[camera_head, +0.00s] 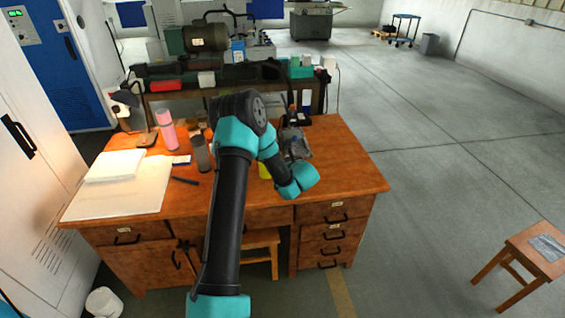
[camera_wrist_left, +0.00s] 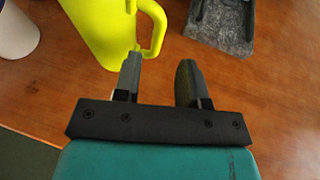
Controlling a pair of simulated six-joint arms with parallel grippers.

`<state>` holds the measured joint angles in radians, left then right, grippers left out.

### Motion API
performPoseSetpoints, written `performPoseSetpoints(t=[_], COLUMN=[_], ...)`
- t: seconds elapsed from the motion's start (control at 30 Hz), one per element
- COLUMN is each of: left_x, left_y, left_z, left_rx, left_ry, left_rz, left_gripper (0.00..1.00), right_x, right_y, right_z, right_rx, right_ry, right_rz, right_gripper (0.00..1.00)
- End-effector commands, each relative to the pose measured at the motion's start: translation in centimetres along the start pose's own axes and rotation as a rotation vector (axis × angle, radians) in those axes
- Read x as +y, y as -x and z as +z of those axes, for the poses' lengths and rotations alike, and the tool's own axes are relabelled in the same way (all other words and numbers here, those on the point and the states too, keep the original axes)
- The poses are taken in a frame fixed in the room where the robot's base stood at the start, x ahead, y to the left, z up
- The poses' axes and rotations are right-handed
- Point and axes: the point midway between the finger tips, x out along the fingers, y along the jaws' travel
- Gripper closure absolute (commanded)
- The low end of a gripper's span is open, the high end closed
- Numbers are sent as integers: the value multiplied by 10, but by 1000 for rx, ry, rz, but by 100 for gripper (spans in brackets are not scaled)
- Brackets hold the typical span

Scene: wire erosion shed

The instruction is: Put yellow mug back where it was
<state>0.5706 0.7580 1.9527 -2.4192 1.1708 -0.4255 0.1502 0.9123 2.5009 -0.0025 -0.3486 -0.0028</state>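The yellow mug (camera_wrist_left: 100,32) stands at the top left of the left wrist view, its rim cut off by the frame. Its handle faces right, just beyond my left gripper's fingertips. In the head view only a small part of the mug (camera_head: 265,171) shows beside my arm's wrist, above the wooden desk (camera_head: 345,165). My left gripper (camera_wrist_left: 160,62) is open, with bare desk showing between its fingers. The left finger's tip overlaps the lower end of the handle in the picture; whether they touch I cannot tell. In the head view its fingers are not clearly visible. My right gripper is not in view.
A grey felt piece (camera_wrist_left: 225,40) with a dark object lies right of the mug. A white item (camera_wrist_left: 15,32) is left of it. The desk also holds papers (camera_head: 115,195), a pink bottle (camera_head: 166,130) and a grey bottle (camera_head: 200,153). The desk's right end is clear.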

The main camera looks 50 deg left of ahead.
Motion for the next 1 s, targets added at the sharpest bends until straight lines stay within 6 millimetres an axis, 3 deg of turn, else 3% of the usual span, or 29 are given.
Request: performPoseSetpoints(t=[0.2, 0.33, 1.0], left_x=[-1, 0, -1], left_y=[40, 53, 59], left_z=[0, 0, -2], left_rx=[1, 0, 6], left_ry=[-1, 0, 1], left_rz=[-2, 0, 3], left_gripper=[62, 62, 62], right_x=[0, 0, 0], right_y=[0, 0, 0], right_z=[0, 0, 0], right_rx=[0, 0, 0], right_ry=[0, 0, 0], right_rz=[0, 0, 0], right_gripper=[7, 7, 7])
